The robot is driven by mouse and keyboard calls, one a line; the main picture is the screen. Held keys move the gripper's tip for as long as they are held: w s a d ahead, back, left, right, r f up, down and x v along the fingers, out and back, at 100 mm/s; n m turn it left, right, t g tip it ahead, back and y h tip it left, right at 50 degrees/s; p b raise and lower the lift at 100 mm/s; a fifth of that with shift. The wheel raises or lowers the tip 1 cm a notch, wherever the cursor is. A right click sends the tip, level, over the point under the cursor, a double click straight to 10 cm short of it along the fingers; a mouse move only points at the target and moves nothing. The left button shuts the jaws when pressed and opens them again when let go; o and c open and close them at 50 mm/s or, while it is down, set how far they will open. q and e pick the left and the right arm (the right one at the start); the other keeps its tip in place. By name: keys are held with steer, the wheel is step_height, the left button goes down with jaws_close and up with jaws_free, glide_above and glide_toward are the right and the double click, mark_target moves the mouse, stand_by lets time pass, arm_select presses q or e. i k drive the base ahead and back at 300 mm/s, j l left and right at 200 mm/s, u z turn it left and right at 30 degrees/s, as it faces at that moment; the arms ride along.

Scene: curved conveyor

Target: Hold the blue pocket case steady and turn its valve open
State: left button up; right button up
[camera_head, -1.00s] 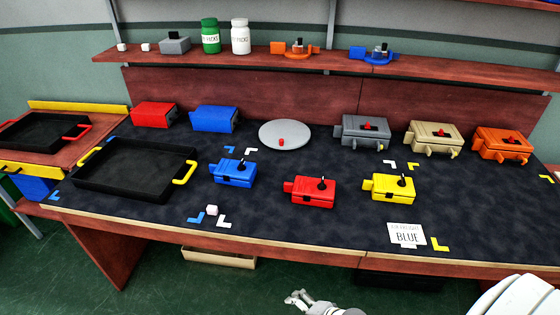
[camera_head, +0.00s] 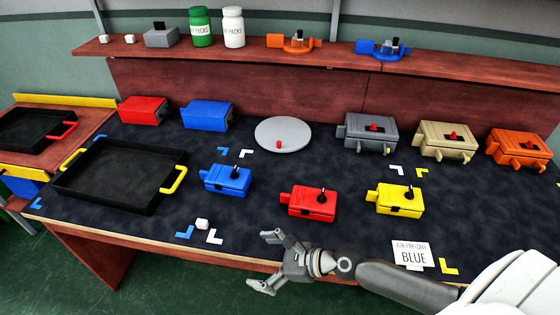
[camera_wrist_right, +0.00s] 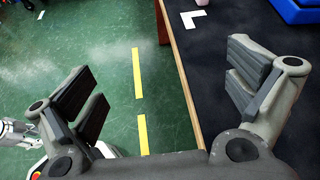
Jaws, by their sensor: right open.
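The blue pocket case (camera_head: 227,180) sits on the dark mat, left of the red case, with a black valve handle (camera_head: 237,171) on its top. A corner of a blue thing shows at the top right of the right wrist view (camera_wrist_right: 297,10). My right gripper (camera_head: 268,264) is at the table's front edge, below and to the right of the blue pocket case and apart from it. In the right wrist view its fingers (camera_wrist_right: 168,92) are spread wide with nothing between them.
A red case (camera_head: 309,203) and a yellow case (camera_head: 400,199) stand to the right. A small pale cube (camera_head: 202,224) lies near the front edge. A black tray (camera_head: 118,175) is at left. A round grey plate (camera_head: 283,134) lies behind.

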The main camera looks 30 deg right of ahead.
mark_target(233, 173)
steer(key=i+l, duration=0.75)
steer(key=l, duration=0.1)
